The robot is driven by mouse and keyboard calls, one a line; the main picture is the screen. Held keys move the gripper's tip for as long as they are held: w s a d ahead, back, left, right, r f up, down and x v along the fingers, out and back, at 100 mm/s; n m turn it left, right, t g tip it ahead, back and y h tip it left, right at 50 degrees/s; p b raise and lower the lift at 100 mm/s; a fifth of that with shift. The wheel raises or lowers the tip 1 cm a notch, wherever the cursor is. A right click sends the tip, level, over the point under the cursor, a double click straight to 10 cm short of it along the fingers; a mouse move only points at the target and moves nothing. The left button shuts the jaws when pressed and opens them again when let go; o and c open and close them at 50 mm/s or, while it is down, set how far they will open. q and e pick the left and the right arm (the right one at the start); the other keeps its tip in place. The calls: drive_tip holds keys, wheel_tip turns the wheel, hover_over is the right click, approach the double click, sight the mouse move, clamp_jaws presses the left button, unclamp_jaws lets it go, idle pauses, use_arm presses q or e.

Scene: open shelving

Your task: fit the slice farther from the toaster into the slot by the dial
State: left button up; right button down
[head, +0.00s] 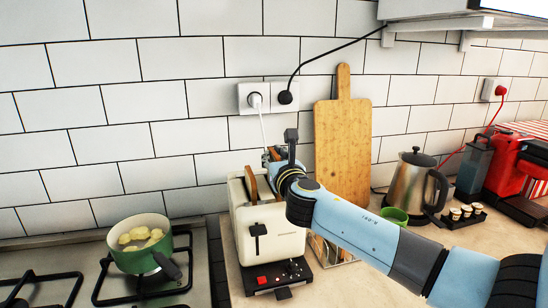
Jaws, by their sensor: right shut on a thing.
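The cream toaster (272,236) stands on the counter right of the stove, with a lever on its front and a black control base with a red button and small dark controls. One brown bread slice (251,186) stands upright in the toaster's left part, its top sticking out. My right gripper (276,156) is over the toaster's back right part, shut on a brown slice (273,153), of which only a sliver shows. My wrist hides the right slot, so I cannot tell whether the held slice is inside it. My left gripper is not in view.
A green pot (140,257) with yellow pieces sits on the stove (80,270) at left. A wooden board (342,145) leans on the tiled wall. A kettle (413,182), a green cup (394,215) and a red machine (515,175) stand at right. A white cord hangs behind the toaster.

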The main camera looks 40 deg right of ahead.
drive_tip(key=shift+f+b, duration=1.35)
drive_tip(key=shift+f, duration=0.3)
drive_tip(key=shift+r, duration=0.15)
drive_tip(key=shift+r+p, duration=2.65)
drive_tip(key=shift+p, duration=0.15)
drive_tip(key=shift+f+b, duration=2.25)
drive_tip(key=shift+f, duration=0.55)
drive_tip(key=c, duration=1.2)
unclamp_jaws()
drive_tip(key=shift+c, duration=0.2)
drive_tip(key=shift+s, duration=0.1)
